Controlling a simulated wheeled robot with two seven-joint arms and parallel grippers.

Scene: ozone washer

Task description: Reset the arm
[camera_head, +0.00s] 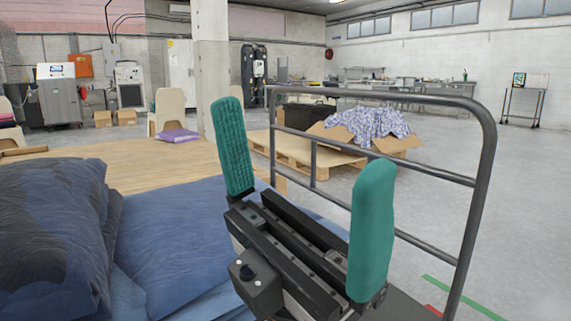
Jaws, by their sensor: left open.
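My left gripper (300,195) shows large in the lower middle of the head view. Its two teal padded fingers stand upright and wide apart, with nothing between them. The gripper is open and empty. It is in front of a dark grey metal rail frame (487,165). Dark blue folded fabric (180,235) lies to its left and partly behind it. My right gripper is not in view.
A taller stack of blue fabric (50,240) fills the lower left. Behind is a wooden table (130,165) with a purple folded cloth (180,135). A pallet (300,150) bears an open cardboard box (395,142) with patterned cloth (370,123). Open floor (530,200) lies to the right.

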